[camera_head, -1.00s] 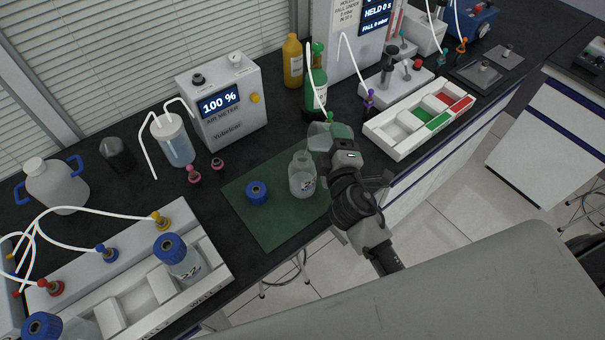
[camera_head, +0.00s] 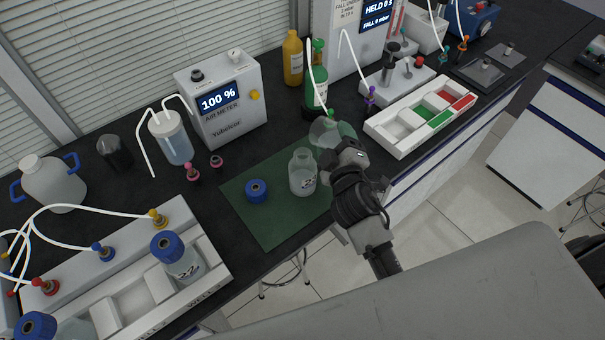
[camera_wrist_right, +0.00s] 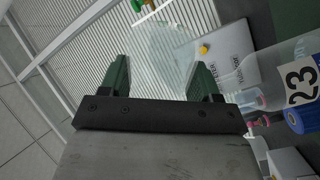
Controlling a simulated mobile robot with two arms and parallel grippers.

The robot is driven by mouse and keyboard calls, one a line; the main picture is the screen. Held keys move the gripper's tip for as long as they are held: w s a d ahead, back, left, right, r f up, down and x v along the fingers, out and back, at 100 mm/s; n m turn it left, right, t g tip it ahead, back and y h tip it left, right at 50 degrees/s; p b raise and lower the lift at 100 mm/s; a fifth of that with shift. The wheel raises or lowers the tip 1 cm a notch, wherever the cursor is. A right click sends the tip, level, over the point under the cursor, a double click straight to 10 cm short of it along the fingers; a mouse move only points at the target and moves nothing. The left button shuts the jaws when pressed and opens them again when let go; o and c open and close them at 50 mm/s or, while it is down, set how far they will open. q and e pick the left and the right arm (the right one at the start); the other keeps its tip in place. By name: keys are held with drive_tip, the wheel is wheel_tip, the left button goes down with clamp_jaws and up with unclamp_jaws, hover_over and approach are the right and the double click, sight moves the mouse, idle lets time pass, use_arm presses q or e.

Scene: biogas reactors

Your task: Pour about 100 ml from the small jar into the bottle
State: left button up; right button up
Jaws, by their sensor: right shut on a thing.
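The clear small jar (camera_head: 324,133) is in my right gripper (camera_head: 343,152), just right of and behind the bottle's neck. In the right wrist view the see-through jar (camera_wrist_right: 165,55) sits between the two green fingers (camera_wrist_right: 160,85), which are shut on it. Its exact tilt and liquid level are hard to tell. The open glass bottle (camera_head: 302,178) stands upright on the green mat; its label reads 23 in the wrist view (camera_wrist_right: 302,85). I see no stream between jar and bottle. My left gripper is not in view.
A blue cap (camera_head: 256,190) lies on the green mat (camera_head: 268,228) left of the bottle. The air meter (camera_head: 222,105) stands behind. A green bottle (camera_head: 316,90) stands behind the jar, and a white tray (camera_head: 420,118) lies to the right.

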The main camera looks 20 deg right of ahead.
drive_tip(key=d+r+p, duration=0.4)
drive_tip(key=shift+s+d+r+p, duration=0.2)
drive_tip(key=shift+s+d+p, duration=0.1)
drive_tip(key=shift+s+p, duration=0.05)
drive_tip(key=shift+s+d+r+p, duration=0.1)
drive_tip(key=shift+d+r+p, duration=0.3)
drive_tip(key=shift+d, duration=0.3)
drive_tip(key=shift+f, duration=0.1)
drive_tip(key=m+p, duration=0.1)
drive_tip(key=m, duration=0.2)
drive_tip(key=m+p, duration=0.1)
drive_tip(key=m, duration=0.3)
drive_tip(key=r+m+p, duration=0.1)
drive_tip(key=m, duration=0.3)
